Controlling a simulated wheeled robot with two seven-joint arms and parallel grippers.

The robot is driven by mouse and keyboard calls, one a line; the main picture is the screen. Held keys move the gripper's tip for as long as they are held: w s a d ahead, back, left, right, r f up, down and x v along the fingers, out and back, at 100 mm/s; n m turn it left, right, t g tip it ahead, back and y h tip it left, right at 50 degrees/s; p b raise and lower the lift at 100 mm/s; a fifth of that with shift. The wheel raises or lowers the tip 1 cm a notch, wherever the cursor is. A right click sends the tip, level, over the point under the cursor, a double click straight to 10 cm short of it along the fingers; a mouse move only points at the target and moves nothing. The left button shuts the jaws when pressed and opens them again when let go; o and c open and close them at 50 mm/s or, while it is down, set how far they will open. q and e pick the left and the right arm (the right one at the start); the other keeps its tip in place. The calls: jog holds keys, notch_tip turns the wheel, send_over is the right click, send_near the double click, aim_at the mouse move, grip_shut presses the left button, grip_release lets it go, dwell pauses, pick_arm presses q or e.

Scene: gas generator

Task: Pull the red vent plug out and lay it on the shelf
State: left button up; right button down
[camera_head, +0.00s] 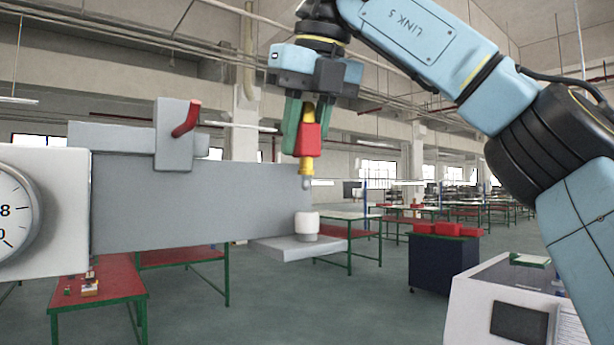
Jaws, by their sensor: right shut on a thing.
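The red vent plug (308,140) has a red body, a yellow lower part and a small grey tip. My right gripper (301,128) points down with its green fingers shut on the plug. The plug hangs upright in the air at the right end of the grey machine body. A small grey shelf (272,248) juts out below it and bears a short white cylinder (307,222). A gap shows between the plug's tip and the cylinder's top. My left gripper is out of view.
A red lever (186,118) sticks out of a grey block on top of the grey body (200,210). A white gauge box (62,200) stands at the left. The shelf's left part is bare. Tables and a dark cabinet (443,262) stand farther back.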

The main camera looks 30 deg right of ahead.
aim_at(304, 110)
jog(key=shift+r, duration=0.1)
dwell(0.3)
jog(key=shift+r, duration=1.5)
dwell(0.6)
